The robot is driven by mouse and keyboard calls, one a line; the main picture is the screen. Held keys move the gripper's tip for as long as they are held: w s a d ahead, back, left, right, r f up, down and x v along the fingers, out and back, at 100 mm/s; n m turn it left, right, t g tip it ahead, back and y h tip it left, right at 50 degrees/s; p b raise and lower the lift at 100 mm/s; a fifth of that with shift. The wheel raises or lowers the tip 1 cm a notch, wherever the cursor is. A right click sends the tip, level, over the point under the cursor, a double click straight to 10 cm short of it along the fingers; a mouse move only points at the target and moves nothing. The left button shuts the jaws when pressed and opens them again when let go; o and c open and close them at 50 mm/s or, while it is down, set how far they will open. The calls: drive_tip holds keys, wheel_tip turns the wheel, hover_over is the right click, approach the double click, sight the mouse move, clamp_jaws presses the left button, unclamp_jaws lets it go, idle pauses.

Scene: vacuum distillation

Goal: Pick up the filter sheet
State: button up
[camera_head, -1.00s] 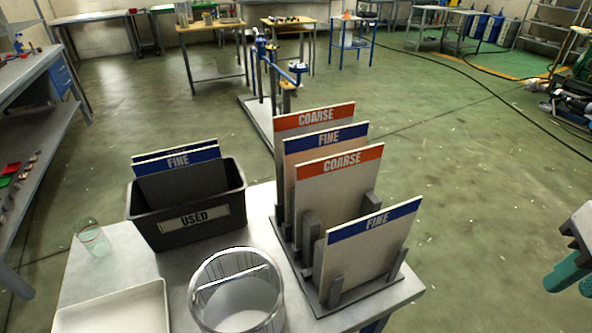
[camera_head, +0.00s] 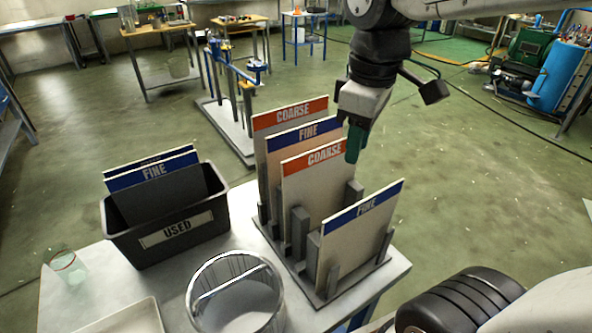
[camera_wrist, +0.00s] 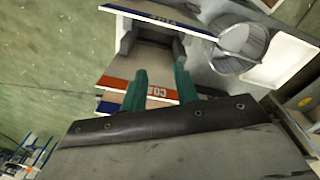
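A dark rack (camera_head: 352,280) on the table holds a row of upright filter sheets. From front to back they are a FINE sheet (camera_head: 352,245) with a blue band, a COARSE sheet (camera_head: 312,190) with a red band, a FINE sheet (camera_head: 298,135) and a COARSE sheet (camera_head: 287,115). My gripper (camera_head: 355,148) hangs at the right top corner of the nearer COARSE sheet. In the wrist view its green fingers (camera_wrist: 160,85) are apart, with the COARSE band between and behind them. Contact cannot be told. The front FINE sheet's edge (camera_wrist: 160,18) shows ahead.
A black bin marked USED (camera_head: 165,235) holds more sheets, left of the rack. A blue stand (camera_head: 235,90) is behind. Open floor lies to the right.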

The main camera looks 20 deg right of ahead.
sight(308, 138)
drive_tip(key=w+a+n, duration=0.2)
drive_tip(key=w+n, duration=1)
drive_tip(key=w, duration=0.3)
drive_tip(key=shift+n+g, duration=0.3)
drive_tip(key=shift+g, duration=0.1)
drive_tip(key=f, duration=0.7)
drive_tip(key=shift+s+f, duration=0.2)
drive_tip(key=shift+f, duration=0.15)
clamp_jaws()
